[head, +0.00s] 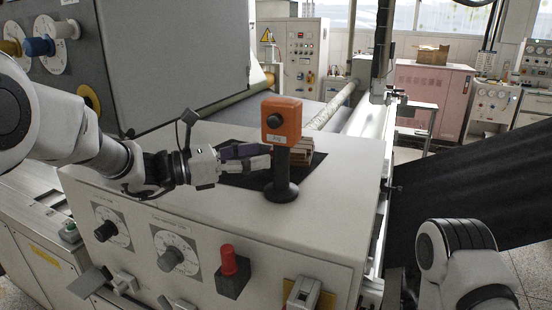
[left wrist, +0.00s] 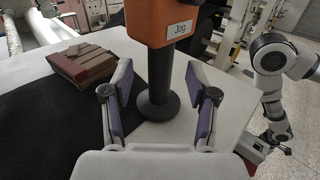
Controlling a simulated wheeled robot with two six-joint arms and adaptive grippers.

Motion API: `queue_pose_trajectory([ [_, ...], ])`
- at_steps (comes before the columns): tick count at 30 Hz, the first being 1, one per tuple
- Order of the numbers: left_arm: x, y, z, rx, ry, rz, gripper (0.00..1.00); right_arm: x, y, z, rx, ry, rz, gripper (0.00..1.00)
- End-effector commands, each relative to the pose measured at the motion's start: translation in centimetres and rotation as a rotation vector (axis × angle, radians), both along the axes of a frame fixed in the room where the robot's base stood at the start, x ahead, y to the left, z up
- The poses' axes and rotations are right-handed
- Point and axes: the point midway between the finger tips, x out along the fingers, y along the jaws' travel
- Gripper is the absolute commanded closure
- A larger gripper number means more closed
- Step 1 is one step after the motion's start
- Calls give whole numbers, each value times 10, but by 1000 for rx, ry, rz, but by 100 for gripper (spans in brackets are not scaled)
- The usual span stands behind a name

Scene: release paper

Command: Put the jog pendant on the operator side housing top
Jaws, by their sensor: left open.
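The jog pendant (head: 283,122) is an orange box with a black knob on a dark post and round foot. It stands upright on the white housing top (head: 335,190). In the left wrist view its "Jog" label and dark post (left wrist: 160,75) show between my fingers. My left gripper (head: 262,157) is open, reaching in from the left, with its fingers on either side of the post and apart from it. In the left wrist view the open left gripper (left wrist: 160,100) shows purple pads.
Brown blocks (head: 302,150) lie on a black mat (head: 240,178) behind the pendant; the blocks also show in the left wrist view (left wrist: 85,63). The front panel carries dials and a red knob (head: 229,260). The housing top right of the pendant is clear.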

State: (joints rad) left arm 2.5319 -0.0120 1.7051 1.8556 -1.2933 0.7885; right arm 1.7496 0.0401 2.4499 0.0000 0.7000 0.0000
Motion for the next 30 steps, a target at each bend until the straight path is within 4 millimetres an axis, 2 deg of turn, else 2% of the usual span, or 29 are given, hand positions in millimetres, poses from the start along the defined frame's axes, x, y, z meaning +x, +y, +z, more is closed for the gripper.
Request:
queue_pose_trajectory([
  [1, -5, 14, -3, -5, -1, 4, 42, 0, 0, -8, 0, 0, 0, 60],
  [3, -11, 30, -3, -5, -2, 3, 42, 0, 0, -13, 0, 0, 0, 60],
  [9, -23, 56, -1, -1, 0, 0, 42, 0, 0, -17, 0, 0, 0, 60],
  [30, -24, 59, 0, 1, -1, -1, 42, 0, 0, -16, 0, 0, 0, 60],
])
